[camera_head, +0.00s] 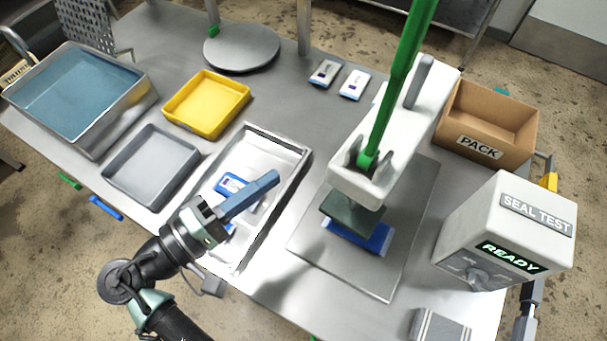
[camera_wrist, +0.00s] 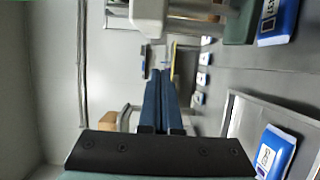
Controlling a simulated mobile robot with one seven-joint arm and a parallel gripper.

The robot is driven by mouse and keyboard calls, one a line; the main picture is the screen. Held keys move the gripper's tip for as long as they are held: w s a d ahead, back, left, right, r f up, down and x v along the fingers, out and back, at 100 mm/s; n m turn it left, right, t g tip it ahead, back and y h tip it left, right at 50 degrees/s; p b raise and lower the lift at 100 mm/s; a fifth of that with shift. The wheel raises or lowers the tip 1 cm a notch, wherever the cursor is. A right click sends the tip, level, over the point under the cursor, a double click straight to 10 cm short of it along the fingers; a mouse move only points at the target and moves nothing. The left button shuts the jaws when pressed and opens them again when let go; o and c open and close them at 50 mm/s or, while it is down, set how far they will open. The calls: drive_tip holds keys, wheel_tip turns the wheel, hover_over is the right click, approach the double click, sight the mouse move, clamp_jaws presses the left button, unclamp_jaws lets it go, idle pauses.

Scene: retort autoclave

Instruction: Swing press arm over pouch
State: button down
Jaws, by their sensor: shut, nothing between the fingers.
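The press has a white head (camera_head: 385,135) with a long green arm (camera_head: 400,85) rising steeply from it. Its dark green pad (camera_head: 351,212) sits over a blue pouch (camera_head: 375,240) on the grey base plate (camera_head: 310,238). I cannot tell whether pad and pouch touch. The pouch also shows at the top right of the wrist view (camera_wrist: 280,22). My gripper (camera_head: 275,176) has its blue fingers shut and empty. It hovers over the metal tray, left of the press and apart from it. In the wrist view its fingers (camera_wrist: 160,78) lie together.
The metal tray (camera_head: 290,152) holds blue-and-white pouches (camera_head: 231,184), partly hidden by my gripper. A seal test box (camera_head: 510,230) reading READY and a PACK carton (camera_head: 490,120) stand right of the press. Yellow (camera_head: 207,103) and grey (camera_head: 150,167) trays and a water basin (camera_head: 80,95) are left.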

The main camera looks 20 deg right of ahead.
sight(340, 193)
drive_tip(key=s+d+p, duration=0.2)
drive_tip(key=d, duration=0.3)
drive_tip(key=shift+s+d+p, duration=0.15)
drive_tip(key=shift+d+p, duration=0.25)
drive_tip(key=s, duration=0.1)
drive_tip(key=s+d+p, duration=0.1)
drive_tip(key=s, duration=0.2)
drive_tip(key=shift+d+p, duration=0.25)
drive_tip(key=shift+p, duration=0.05)
drive_tip(key=shift+d+f, duration=0.1)
